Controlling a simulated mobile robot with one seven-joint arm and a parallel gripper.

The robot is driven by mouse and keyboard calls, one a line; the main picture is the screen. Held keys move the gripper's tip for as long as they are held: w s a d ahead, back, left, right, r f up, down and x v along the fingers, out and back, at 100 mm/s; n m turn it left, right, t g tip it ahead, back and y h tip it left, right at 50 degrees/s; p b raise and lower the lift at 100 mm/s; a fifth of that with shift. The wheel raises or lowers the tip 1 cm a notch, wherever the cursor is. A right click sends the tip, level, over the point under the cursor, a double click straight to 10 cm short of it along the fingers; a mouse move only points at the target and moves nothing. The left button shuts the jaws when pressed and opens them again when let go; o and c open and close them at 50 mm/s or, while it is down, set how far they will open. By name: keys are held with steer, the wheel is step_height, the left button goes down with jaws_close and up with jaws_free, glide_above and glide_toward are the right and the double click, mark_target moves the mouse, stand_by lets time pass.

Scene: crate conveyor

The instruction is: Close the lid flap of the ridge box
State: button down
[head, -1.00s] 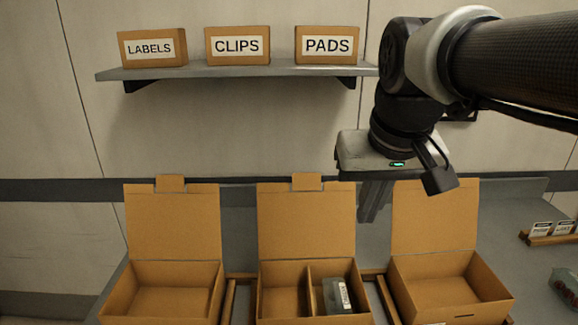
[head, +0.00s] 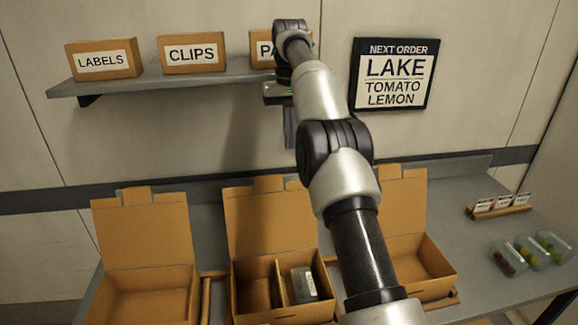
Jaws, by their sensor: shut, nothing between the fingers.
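Three open cardboard boxes stand in a row on the grey counter: a left box (head: 145,232), a middle box (head: 268,222) and a right box (head: 404,212). Each has its lid flap standing upright at the back. No name shows on any box, so I cannot tell which is the ridge box. The middle box has a divider, with a dark labelled pack (head: 304,284) in its right compartment. My gripper (head: 290,145) is shut and empty, pointing down near the back wall, above the right part of the middle lid. My arm covers part of the right box.
A wall shelf (head: 170,78) holds cartons marked LABELS, CLIPS and one partly hidden, close to my gripper. An order sign (head: 393,75) reads LAKE, TOMATO, LEMON. Small trays of produce (head: 529,254) and a card rack (head: 498,207) stand at right, with bare counter nearby.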

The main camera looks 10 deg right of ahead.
step_height(320, 180, down, 11)
stand_by(0.8)
steer(key=shift+s+f+b, duration=0.1)
steer(key=shift+f+b, duration=0.05)
steer(key=shift+b, duration=0.2)
